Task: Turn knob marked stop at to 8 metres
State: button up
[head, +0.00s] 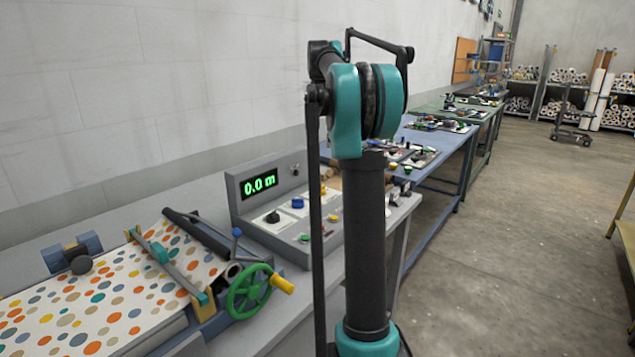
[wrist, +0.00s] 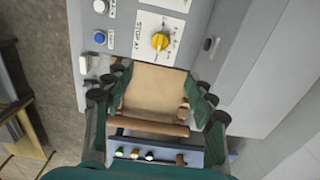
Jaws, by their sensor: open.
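The yellow knob (wrist: 160,41) stands on a white plate marked STOP AT on the grey panel in the wrist view. The plate's scale figures are too small to read, so I cannot tell its setting. In the head view a yellow knob (head: 323,189) shows on the console, partly behind my arm. My gripper (wrist: 160,82) is open, its dark-tipped fingers apart, with the knob ahead of them and between their lines. The fingers appear clear of the knob. My gripper is hidden in the head view.
The console's green display (head: 260,184) reads 0.0 m. A black knob (head: 272,217) and a blue knob (head: 297,203) sit beside the yellow one. A blue button (wrist: 99,37) is left of the plate. The press's green handwheel (head: 248,291) stands in front.

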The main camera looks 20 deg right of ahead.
aim_at(320, 187)
notch_tip(320, 187, down, 17)
jog(key=shift+r, duration=0.1)
dwell(0.4)
jog(key=c, duration=1.2)
